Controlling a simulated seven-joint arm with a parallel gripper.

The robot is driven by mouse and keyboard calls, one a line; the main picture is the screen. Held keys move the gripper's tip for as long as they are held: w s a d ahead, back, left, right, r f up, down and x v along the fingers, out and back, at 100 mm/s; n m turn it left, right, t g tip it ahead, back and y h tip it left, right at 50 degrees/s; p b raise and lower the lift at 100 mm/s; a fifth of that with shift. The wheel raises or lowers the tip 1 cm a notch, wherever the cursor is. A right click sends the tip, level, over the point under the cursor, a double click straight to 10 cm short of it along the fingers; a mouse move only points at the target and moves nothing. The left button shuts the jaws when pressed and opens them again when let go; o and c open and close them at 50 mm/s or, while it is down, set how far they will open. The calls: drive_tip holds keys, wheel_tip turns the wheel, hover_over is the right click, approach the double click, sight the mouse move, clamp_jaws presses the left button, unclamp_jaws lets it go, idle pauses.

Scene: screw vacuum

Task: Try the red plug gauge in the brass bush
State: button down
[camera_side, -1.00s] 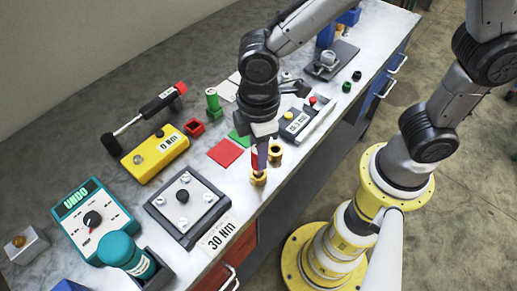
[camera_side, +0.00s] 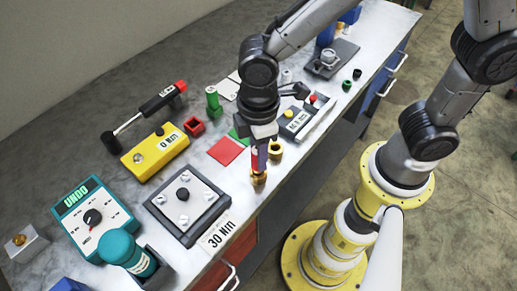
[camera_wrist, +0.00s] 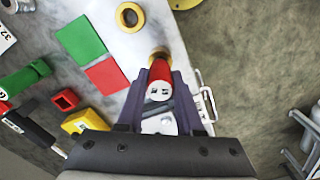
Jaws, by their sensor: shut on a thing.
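My gripper (camera_side: 262,160) is shut on the red plug gauge (camera_side: 254,155), which stands about upright between the fingers. In the wrist view the gauge's red handle (camera_wrist: 160,80) shows its marked end face between the fingers. A brass bush (camera_side: 258,183) is directly under the gauge at the bench's front edge. Part of its rim (camera_wrist: 158,52) shows behind the gauge in the wrist view. The fingers and handle hide the gauge's lower end, so I cannot tell how far it sits in the bush. A second brass bush (camera_side: 275,151) stands close behind to the right.
A red square (camera_side: 225,151) and a green square (camera_wrist: 80,38) lie flat nearby. A dark plate with screws (camera_side: 183,195), a yellow meter (camera_side: 155,156) and an UNDO box (camera_side: 93,218) are to the left.

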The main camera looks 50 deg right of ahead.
drive_tip(key=shift+f, duration=0.7)
idle(0.5)
drive_tip(key=shift+r, duration=0.1)
idle(0.6)
drive_tip(key=shift+r, duration=2.95)
